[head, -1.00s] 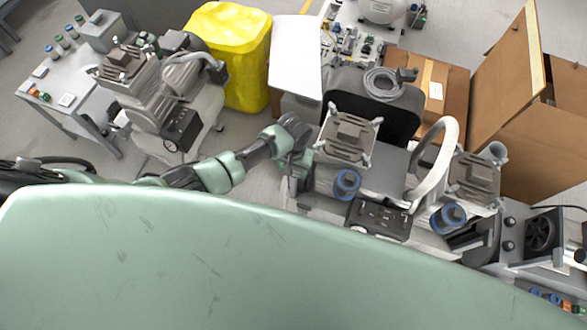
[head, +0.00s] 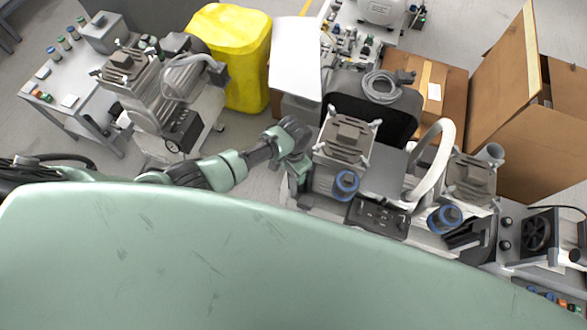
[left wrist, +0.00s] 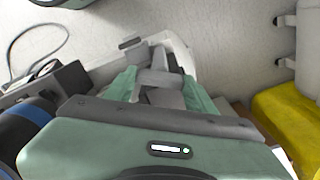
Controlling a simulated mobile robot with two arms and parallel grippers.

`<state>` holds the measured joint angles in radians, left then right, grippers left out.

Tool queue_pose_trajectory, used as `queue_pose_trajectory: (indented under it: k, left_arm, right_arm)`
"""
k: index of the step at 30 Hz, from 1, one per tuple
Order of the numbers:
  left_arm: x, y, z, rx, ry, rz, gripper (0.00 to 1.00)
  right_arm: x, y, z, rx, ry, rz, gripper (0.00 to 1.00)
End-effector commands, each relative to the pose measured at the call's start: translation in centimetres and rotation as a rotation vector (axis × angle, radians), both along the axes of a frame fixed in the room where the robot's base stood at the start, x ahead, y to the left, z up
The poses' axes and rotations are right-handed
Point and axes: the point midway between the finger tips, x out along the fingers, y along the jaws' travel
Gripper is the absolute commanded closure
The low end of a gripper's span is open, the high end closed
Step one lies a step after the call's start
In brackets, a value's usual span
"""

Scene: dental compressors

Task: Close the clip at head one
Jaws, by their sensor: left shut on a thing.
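The compressor stands right of my left arm in the head view. It has two ribbed grey heads, a nearer-to-me one (head: 346,142) and one further right (head: 470,180), each with a blue-ringed cylinder at its front. My left gripper (head: 300,152) is at the left side of the left head. In the left wrist view my gripper (left wrist: 160,92) is shut on a small grey piece (left wrist: 160,78), which looks like the clip. The fingers and wrist housing hide much of it, and I cannot tell whether it is fully closed. My right gripper is not in view.
A second compressor (head: 160,90) stands left by a grey table (head: 65,75). A yellow bin (head: 232,55) is behind my left arm. A white hose (head: 437,150) arches between the heads. Open cardboard boxes (head: 545,140) stand at right.

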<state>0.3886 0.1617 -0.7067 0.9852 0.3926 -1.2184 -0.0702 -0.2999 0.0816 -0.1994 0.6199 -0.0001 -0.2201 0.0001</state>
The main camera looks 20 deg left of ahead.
Motion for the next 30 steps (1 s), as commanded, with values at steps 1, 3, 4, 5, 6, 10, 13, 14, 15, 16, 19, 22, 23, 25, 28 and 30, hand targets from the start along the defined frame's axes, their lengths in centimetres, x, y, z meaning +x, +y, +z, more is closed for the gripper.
queue_pose_trajectory:
  k: [1, 3, 4, 5, 6, 10, 13, 14, 15, 16, 19, 22, 23, 25, 28, 30]
  left_arm:
    - [0.03, 0.01, 0.14, 0.000, 0.000, -0.045, 0.86]
    - [0.04, 0.01, 0.13, 0.000, 0.000, -0.112, 0.86]
    - [0.04, 0.01, 0.12, 0.000, 0.000, -0.140, 0.86]
    - [0.04, 0.01, 0.12, 0.000, 0.000, -0.168, 0.86]
    - [0.04, 0.02, 0.11, 0.000, 0.000, -0.207, 0.86]
    - [0.02, 0.03, 0.07, 0.001, 0.000, -0.330, 0.86]
    - [0.04, 0.01, 0.06, 0.000, 0.000, -0.424, 0.86]
    - [0.06, 0.01, 0.06, 0.000, 0.000, -0.452, 0.86]
    - [0.06, 0.01, 0.06, -0.001, -0.001, -0.491, 0.86]
    - [0.07, 0.00, 0.06, -0.001, -0.001, -0.519, 0.86]
    - [0.08, 0.00, 0.05, 0.000, -0.001, -0.614, 0.86]
    - [0.08, 0.00, 0.04, 0.000, -0.001, -0.703, 0.86]
    - [0.07, -0.01, 0.03, -0.001, -0.001, -0.728, 0.86]
    - [0.05, 0.00, 0.01, -0.001, -0.001, -0.785, 0.86]
    - [0.05, 0.04, 0.00, 0.001, 0.000, -0.858, 0.86]
    - [0.05, 0.04, 0.00, 0.001, 0.000, -0.903, 0.86]
  right_arm:
    - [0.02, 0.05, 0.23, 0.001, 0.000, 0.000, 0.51]
    - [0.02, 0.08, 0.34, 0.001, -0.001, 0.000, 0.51]
    - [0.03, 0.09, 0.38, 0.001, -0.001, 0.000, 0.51]
    - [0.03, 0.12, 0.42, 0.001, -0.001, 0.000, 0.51]
    - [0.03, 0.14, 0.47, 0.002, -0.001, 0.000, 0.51]
    - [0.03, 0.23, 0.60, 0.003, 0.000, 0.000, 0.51]
    - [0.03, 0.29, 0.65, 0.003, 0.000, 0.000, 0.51]
    - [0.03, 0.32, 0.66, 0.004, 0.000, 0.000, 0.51]
    - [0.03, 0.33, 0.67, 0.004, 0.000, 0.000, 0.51]
    - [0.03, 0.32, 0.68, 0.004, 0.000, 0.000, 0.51]
    - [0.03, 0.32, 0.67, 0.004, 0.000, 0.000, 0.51]
    - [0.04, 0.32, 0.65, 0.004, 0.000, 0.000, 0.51]
    - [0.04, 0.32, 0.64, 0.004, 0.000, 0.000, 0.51]
    - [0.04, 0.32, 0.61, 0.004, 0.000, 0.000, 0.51]
    - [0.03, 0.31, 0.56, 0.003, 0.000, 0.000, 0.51]
    - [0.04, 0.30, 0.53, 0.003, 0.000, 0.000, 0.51]
